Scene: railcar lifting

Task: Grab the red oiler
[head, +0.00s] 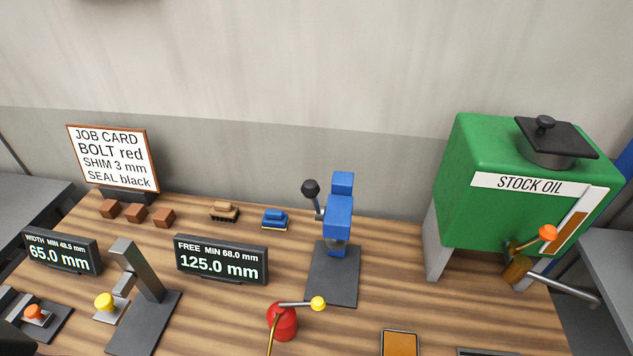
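The red oiler (283,324) stands on the wooden bench near the front edge of the head view, a little left of the middle. It has a round red body, a grey lever reaching right to a yellow knob, and a thin brass-coloured spout that runs down out of the picture. Nothing is touching it. I cannot make out either of my grippers. A dark shape in the lower left corner is too cut off to identify.
A blue press (338,218) on a dark plate (333,288) stands behind the oiler. A grey lever device (140,275) and display (221,261) are left. An amber-topped tray (399,344) is right. The green STOCK OIL tank (490,215) stands far right, its tap handle projecting.

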